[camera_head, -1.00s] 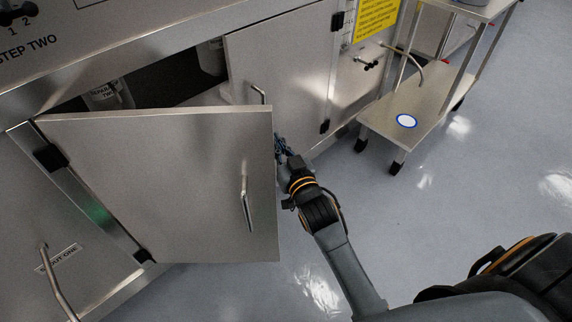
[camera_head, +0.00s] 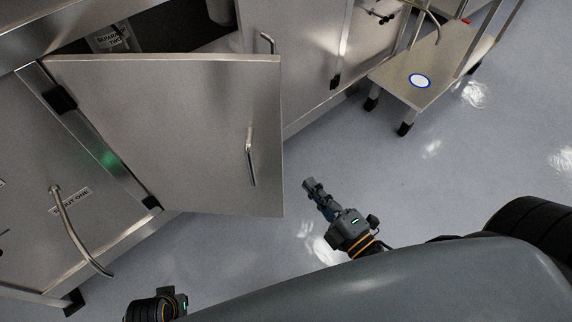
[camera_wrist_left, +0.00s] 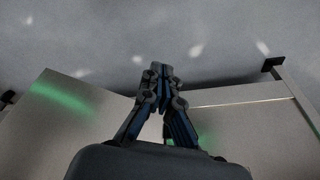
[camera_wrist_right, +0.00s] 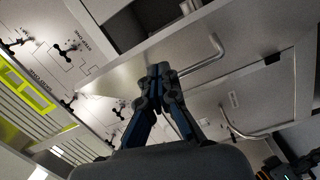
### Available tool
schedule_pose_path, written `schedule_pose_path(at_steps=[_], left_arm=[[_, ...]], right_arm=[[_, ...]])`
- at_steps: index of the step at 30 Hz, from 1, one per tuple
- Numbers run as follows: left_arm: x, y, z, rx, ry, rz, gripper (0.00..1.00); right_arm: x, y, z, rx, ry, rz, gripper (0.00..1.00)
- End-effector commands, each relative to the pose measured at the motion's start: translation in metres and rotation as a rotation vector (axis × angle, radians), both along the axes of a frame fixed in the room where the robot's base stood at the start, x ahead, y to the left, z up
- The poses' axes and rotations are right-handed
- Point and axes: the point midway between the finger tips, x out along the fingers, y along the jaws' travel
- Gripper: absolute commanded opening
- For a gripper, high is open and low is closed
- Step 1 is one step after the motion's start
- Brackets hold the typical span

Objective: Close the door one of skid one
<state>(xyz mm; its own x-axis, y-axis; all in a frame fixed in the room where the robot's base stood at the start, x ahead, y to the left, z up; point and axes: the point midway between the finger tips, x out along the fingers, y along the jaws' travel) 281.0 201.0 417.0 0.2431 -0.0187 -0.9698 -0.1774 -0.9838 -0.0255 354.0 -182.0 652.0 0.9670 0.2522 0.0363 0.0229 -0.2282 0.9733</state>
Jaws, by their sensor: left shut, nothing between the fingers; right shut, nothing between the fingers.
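A grey metal cabinet door (camera_head: 165,130) stands ajar in the head view, hinged on its left, with a vertical bar handle (camera_head: 250,158) near its free edge. A dark gap shows above its top edge. My right gripper (camera_head: 310,186) is shut and empty, to the right of the door's free edge and apart from it. In the right wrist view, the shut fingers (camera_wrist_right: 158,72) overlap a metal panel with a bar handle (camera_wrist_right: 203,62). My left gripper (camera_wrist_left: 160,72) is shut and empty in the left wrist view, with metal panels around it. In the head view only part of its arm shows, at the bottom left.
A closed panel with a curved handle (camera_head: 72,225) is left of the door. Another panel (camera_head: 310,60) is to its right. A steel cart (camera_head: 440,65) stands at the upper right. The floor (camera_head: 400,170) between the door and cart is clear.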

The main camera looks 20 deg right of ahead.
Motion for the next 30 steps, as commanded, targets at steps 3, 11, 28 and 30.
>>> schedule_pose_path(at_steps=[3,11,28,30], left_arm=[[0.001,0.000,0.006,0.000,-0.005,0.001,0.00],[0.001,0.000,0.007,0.000,-0.003,0.000,0.00],[-0.004,0.001,-0.015,0.002,0.009,-0.002,0.00],[-0.005,0.001,-0.016,0.001,0.011,-0.002,0.00]], right_arm=[[-0.027,0.009,-0.012,-0.180,-0.024,0.075,0.00],[-0.013,0.021,-0.011,-0.234,-0.044,0.100,0.00],[0.085,0.036,-0.012,-0.232,-0.039,0.097,0.00],[0.091,0.034,-0.012,-0.232,-0.038,0.097,0.00]])
